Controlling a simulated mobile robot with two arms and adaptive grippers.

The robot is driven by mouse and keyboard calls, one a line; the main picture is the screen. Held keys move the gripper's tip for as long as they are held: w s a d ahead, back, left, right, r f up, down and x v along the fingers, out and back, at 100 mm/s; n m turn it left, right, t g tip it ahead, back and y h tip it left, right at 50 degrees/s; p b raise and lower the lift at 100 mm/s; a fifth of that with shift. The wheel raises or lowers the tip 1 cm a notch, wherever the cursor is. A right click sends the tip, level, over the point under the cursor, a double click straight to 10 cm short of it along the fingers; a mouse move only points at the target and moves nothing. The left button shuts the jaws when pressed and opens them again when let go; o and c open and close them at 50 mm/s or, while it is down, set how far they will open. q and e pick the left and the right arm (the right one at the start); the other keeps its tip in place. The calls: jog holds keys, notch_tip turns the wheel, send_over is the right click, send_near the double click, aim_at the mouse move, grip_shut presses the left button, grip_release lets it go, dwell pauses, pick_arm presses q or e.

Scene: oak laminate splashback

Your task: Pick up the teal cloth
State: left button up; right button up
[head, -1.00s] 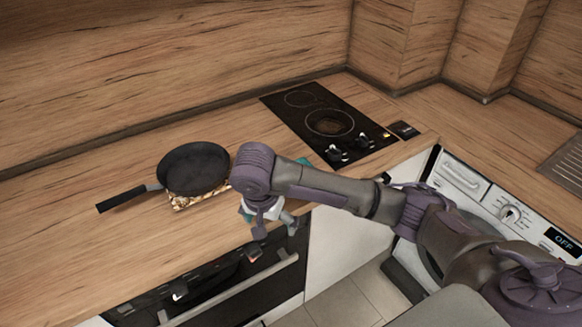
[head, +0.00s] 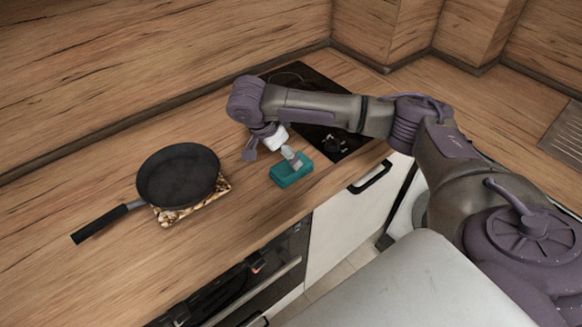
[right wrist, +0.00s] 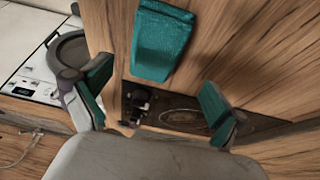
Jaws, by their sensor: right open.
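The teal cloth (head: 291,172) is a small folded block lying on the wooden counter near its front edge, between the pan and the hob. My right gripper (head: 271,157) is open and empty, just above and behind the cloth, with one finger overlapping it in the head view. In the right wrist view the cloth (right wrist: 163,42) lies ahead of the gap between the open fingers (right wrist: 156,76), which have teal pads. It appears apart from both fingers. My left gripper is not in view.
A black frying pan (head: 178,175) stands on a patterned mat (head: 196,204) to the left, its handle pointing left. The black hob (head: 345,112) with knobs is just right of the cloth, partly behind my arm. An oven (head: 280,255) is below the counter.

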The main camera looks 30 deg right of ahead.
aim_at(291, 169)
jog(key=shift+s+d+f+p, duration=0.15)
jog(key=shift+d+f+p, duration=0.1)
jog(key=shift+f, duration=0.25)
jog(key=shift+s+d+f+p, duration=0.1)
jog(key=shift+f+p, duration=0.15)
jog(key=shift+f, duration=0.2)
jog(key=x, duration=0.3)
jog(key=shift+s+f+p, duration=0.15)
jog(key=shift+f+p, duration=0.05)
jog(key=shift+p, duration=0.15)
jog(key=shift+d+f, duration=0.1)
jog(key=shift+f, duration=0.1)
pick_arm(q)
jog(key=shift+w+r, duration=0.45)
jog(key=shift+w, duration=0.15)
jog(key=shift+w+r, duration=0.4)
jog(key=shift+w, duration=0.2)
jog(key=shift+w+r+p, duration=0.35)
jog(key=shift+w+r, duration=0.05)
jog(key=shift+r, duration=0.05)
pick_arm(e)
jog(key=shift+f, duration=0.25)
jog(key=shift+c, duration=0.3)
jog(key=c, duration=1.2)
jog(key=shift+o, duration=0.2)
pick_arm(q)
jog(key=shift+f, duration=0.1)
